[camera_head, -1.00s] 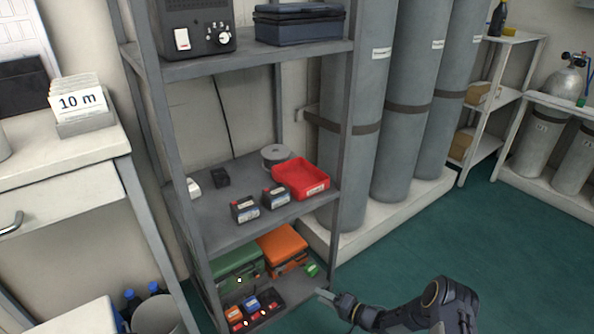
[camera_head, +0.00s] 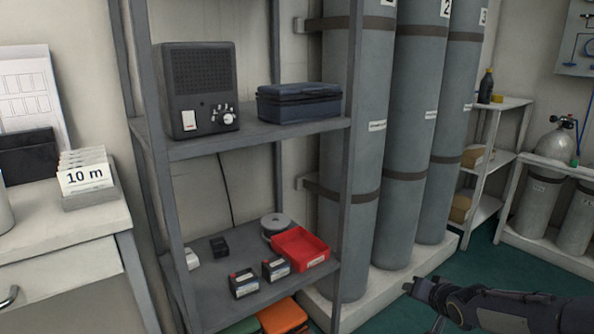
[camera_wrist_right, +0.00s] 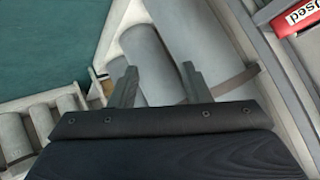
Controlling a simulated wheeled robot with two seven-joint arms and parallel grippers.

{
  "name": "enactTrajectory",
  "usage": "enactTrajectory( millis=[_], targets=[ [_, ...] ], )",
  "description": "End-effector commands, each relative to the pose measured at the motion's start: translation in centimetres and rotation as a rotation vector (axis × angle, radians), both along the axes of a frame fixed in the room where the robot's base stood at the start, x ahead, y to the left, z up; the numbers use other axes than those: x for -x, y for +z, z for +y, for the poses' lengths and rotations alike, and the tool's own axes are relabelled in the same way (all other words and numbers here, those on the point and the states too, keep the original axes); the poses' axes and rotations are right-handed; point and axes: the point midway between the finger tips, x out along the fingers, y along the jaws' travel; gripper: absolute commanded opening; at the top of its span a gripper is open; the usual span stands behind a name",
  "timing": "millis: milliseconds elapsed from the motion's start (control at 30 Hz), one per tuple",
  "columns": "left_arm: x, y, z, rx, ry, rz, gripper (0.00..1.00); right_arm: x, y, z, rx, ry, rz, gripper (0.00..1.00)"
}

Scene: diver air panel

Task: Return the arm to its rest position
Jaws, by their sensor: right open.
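My right gripper (camera_head: 421,291) is at the lower right of the head view, in front of the base of the tall grey cylinders (camera_head: 353,150). My right arm (camera_head: 510,307) reaches in from the right edge. In the right wrist view the two fingers of the gripper (camera_wrist_right: 158,85) stand apart with nothing between them, and the cylinders show beyond them. My left gripper is not in either view.
A grey shelf rack (camera_head: 250,140) stands left of the cylinders. It holds a black radio unit (camera_head: 197,88), a dark blue case (camera_head: 299,103), a red tray (camera_head: 300,249) and small black boxes (camera_head: 243,283). A white desk (camera_head: 75,235) is at the left. Green floor is open at right.

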Motion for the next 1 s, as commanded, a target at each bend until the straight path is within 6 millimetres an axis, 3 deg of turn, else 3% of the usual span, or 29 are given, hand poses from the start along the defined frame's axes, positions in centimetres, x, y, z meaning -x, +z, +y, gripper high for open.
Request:
enactTrajectory(
  millis=[33, 200, 300, 500, 833, 900, 1000],
  targets=[
    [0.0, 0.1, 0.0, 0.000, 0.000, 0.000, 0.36, 2.6, 2.4, -0.3, 0.022, -0.013, 0.020, 0.43],
    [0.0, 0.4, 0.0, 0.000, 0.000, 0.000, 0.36, 12.4, 6.1, 0.3, 0.057, -0.001, 0.141, 0.43],
    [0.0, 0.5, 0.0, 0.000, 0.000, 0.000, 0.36, 18.2, 6.9, 1.7, 0.050, 0.041, 0.208, 0.43],
    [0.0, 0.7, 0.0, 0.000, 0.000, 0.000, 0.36, 26.6, 6.7, 4.8, 0.017, 0.154, 0.292, 0.43],
    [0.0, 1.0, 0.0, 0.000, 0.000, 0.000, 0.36, 35.5, 5.2, 9.5, -0.041, 0.347, 0.346, 0.43],
    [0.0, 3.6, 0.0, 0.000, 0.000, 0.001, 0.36, 35.1, 7.9, 9.3, -0.040, 0.342, 0.351, 0.43],
    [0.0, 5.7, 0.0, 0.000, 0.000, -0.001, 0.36, 35.1, 10.0, 9.3, -0.039, 0.341, 0.351, 0.43]
  ],
)
